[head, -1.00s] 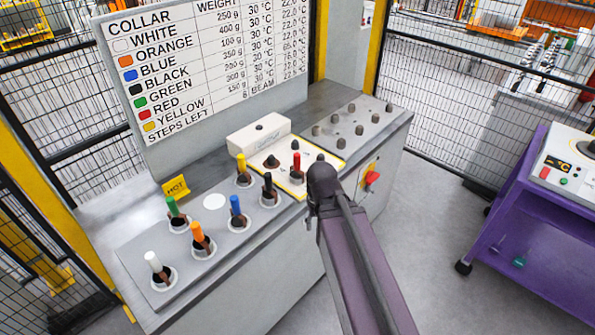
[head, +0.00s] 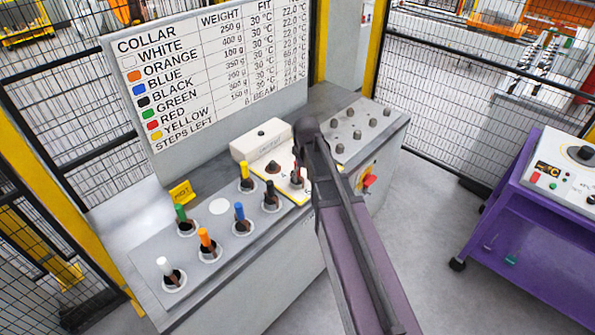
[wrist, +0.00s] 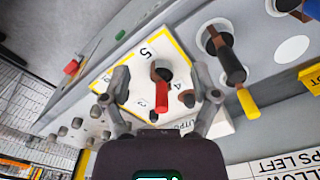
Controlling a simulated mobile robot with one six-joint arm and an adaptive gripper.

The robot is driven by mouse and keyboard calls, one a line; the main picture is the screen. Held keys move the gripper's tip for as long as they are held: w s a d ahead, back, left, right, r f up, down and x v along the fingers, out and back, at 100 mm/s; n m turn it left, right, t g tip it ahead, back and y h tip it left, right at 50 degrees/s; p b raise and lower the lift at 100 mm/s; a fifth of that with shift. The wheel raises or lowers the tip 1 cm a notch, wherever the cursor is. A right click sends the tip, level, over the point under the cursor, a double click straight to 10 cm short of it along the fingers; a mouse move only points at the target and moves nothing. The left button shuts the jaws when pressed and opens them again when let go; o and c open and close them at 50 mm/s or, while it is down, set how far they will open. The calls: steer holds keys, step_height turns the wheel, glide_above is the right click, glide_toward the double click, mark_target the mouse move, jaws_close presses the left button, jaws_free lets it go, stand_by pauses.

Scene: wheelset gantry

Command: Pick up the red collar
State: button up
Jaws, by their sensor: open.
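The red collar (wrist: 161,94) stands upright on a dark round seat on a white plate with a yellow border. In the head view the red collar (head: 297,168) is partly hidden beside my arm's end. My gripper (wrist: 162,80) is open in the wrist view, with one finger on each side of the red collar and a gap to both. I cannot tell how far its fingertips are above the plate. In the head view my gripper is hidden by my own arm.
Yellow (head: 243,170), black (head: 269,189), blue (head: 239,212), green (head: 181,213), orange (head: 205,238) and white (head: 164,267) handles stand to the left on the bench (head: 240,285). A white box (head: 261,138) sits behind the plate. A purple cart (head: 530,215) is at right.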

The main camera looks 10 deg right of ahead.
steer(key=w+r+p, duration=0.6)
steer(key=w+r, duration=0.1)
steer(key=w, duration=0.6)
steer(key=shift+w+r, duration=0.2)
steer(key=shift+w, duration=0.15)
steer(key=shift+a+f, duration=0.1)
steer(key=shift+f, duration=0.05)
step_height(320, 180, down, 8)
steer(key=b, duration=0.8)
steer(key=shift+f+b, duration=0.15)
steer(key=shift+b, duration=0.2)
steer(key=shift+f, duration=0.15)
step_height(320, 180, down, 5)
steer(key=b, duration=0.5)
jaws_close()
